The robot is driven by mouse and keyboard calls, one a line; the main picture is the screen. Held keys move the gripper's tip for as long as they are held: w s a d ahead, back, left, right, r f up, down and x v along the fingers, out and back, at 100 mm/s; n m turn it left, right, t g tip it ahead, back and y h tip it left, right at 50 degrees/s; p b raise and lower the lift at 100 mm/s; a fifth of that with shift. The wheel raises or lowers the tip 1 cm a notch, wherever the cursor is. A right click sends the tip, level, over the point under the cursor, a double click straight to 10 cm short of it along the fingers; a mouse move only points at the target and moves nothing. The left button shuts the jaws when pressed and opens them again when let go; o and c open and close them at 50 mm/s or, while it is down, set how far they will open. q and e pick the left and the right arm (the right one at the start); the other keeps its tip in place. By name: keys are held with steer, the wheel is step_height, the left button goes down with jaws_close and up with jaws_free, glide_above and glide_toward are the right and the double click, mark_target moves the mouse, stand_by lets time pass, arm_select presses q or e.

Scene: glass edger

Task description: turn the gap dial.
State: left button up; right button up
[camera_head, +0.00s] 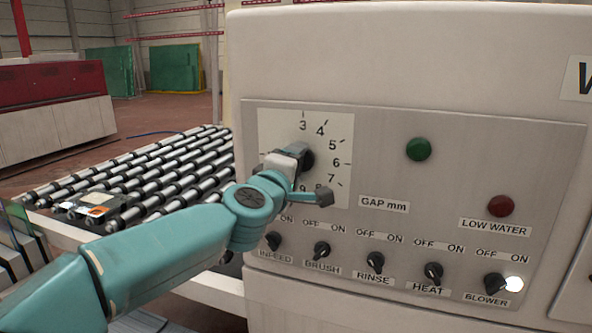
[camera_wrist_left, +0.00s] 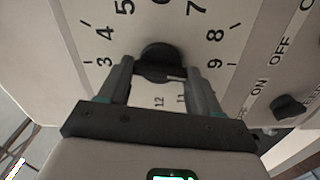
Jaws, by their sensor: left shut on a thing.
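The gap dial's dark knob (camera_head: 307,158) sits in the middle of a white scale plate (camera_head: 330,128) on the machine's front panel. The scale's numbers run around the knob. My left gripper (camera_head: 298,157) reaches in from the left and covers the left part of the dial. In the left wrist view the round black knob (camera_wrist_left: 160,56) lies between the two fingertips of the gripper (camera_wrist_left: 160,68), which is shut on it. Which number the knob points to cannot be made out. My right gripper is not in view.
A green button (camera_head: 419,149) and red lamp (camera_head: 501,206) are to the right. A roller conveyor (camera_head: 150,170) lies left.

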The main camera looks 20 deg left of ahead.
arm_select(q)
steer(key=shift+d+f+n+b, duration=0.15)
steer(key=shift+n+b, duration=1.9)
steer(key=shift+n, duration=5.9)
steer(key=shift+f+n+b, duration=0.15)
steer(key=shift+n+b, duration=1.9)
steer(key=shift+n, duration=5.9)
steer(key=o, duration=1.1)
steer(key=shift+c, duration=0.2)
steer(key=shift+r, duration=0.15)
